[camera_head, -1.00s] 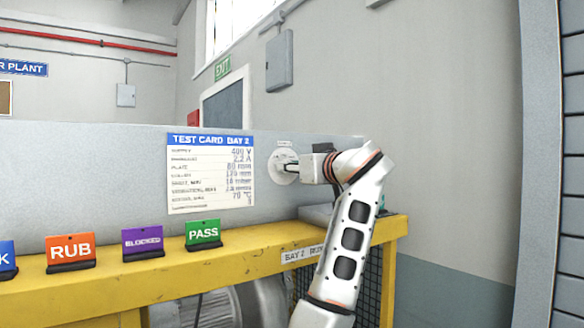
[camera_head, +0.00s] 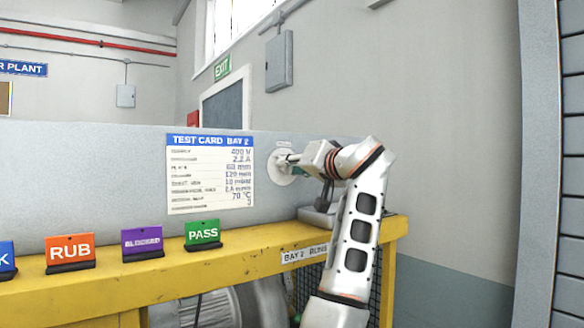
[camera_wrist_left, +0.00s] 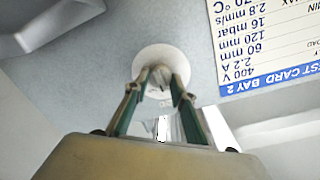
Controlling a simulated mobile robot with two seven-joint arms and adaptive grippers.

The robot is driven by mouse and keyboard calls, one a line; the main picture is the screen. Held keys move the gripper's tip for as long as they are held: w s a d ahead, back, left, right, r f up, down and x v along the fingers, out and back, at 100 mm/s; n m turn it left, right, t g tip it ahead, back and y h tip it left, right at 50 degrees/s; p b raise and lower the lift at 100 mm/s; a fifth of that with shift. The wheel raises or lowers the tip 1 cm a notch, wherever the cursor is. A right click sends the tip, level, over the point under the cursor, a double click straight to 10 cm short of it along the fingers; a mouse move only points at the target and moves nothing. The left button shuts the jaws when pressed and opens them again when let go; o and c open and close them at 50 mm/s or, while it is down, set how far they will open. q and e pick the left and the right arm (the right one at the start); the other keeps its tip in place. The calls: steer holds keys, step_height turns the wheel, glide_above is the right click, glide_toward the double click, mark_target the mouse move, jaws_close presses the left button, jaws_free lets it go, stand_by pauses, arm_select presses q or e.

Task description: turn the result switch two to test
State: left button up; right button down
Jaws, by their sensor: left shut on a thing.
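The switch is a round white plate (camera_head: 276,172) on the upright grey panel, just right of the test card. Its small label (camera_head: 284,145) above is too small to read. My left gripper (camera_head: 284,160) reaches it from the right and is shut on the knob at the plate's middle. In the left wrist view, the fingers (camera_wrist_left: 158,86) close in front of the white plate (camera_wrist_left: 162,58). The knob is mostly hidden between the fingertips, so I cannot read its setting. My right gripper is out of view.
The test card for bay 2 (camera_head: 210,175) hangs left of the switch. A yellow bench rail (camera_head: 120,285) runs below the panel, with RUB (camera_head: 71,250), BLOCKED (camera_head: 142,241) and PASS (camera_head: 203,233) signs standing on it. A grey item (camera_head: 312,216) lies under my wrist.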

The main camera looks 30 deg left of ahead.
arm_select(q)
steer(key=shift+r, duration=0.1)
stand_by(0.3)
steer(key=o, duration=1.1)
step_height(320, 180, up, 10)
steer(key=shift+f, duration=0.1)
